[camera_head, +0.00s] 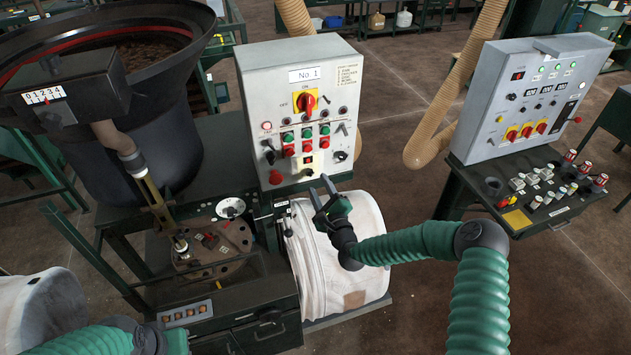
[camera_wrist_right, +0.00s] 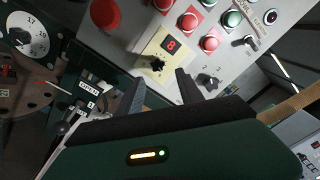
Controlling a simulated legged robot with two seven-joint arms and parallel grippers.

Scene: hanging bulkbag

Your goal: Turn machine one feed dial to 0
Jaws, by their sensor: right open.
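The machine one panel (camera_head: 300,100) is a grey box labelled No 1. Low on it is a cream plate (camera_head: 315,160). In the right wrist view, this plate bears a red digit display (camera_wrist_right: 171,46), apparently reading 8, above a black star-shaped knob (camera_wrist_right: 157,64). I see no feed label to read. A white numbered dial (camera_head: 230,207) sits lower left on the machine; it also shows in the right wrist view (camera_wrist_right: 27,33). My right gripper (camera_head: 322,188) is open and empty, just below the panel, its fingers (camera_wrist_right: 161,84) pointing towards the star knob without visible contact.
Other buttons, switches and a red-yellow rotary switch (camera_head: 305,101) crowd the panel. A white bulk bag (camera_head: 345,250) lies under my right forearm. A black hopper bowl (camera_head: 150,110) stands left. A second console (camera_head: 530,95) stands right, with open floor between.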

